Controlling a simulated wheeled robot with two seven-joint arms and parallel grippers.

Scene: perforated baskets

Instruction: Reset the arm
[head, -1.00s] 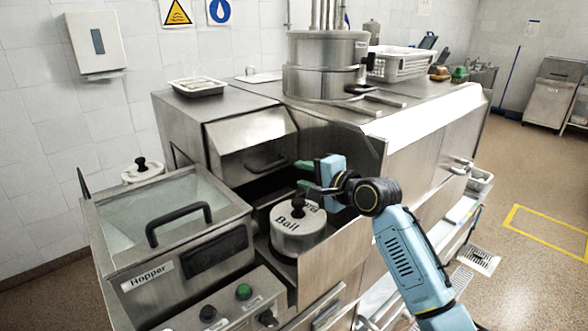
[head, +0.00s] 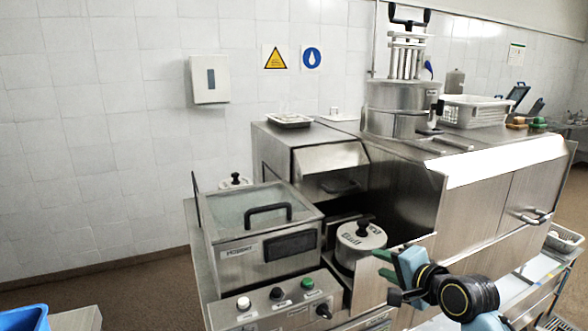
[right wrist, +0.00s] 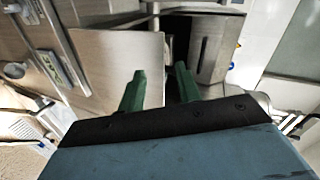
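My right gripper (head: 378,264) is at the lower right of the head view, in front of the steel machine and just right of the lidded pot (head: 360,240). Its green fingers stand apart with nothing between them. They also show open and empty in the right wrist view (right wrist: 160,69), with machine panels beyond. My right arm comes in from the lower right corner. My left arm and gripper are not in the head view.
The hopper (head: 262,240) with a black handle stands left of the pot, above a control panel with knobs (head: 277,293). A white perforated basket (head: 470,111) sits on the machine top. A blue bin (head: 24,318) is at lower left. Floor is open at left.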

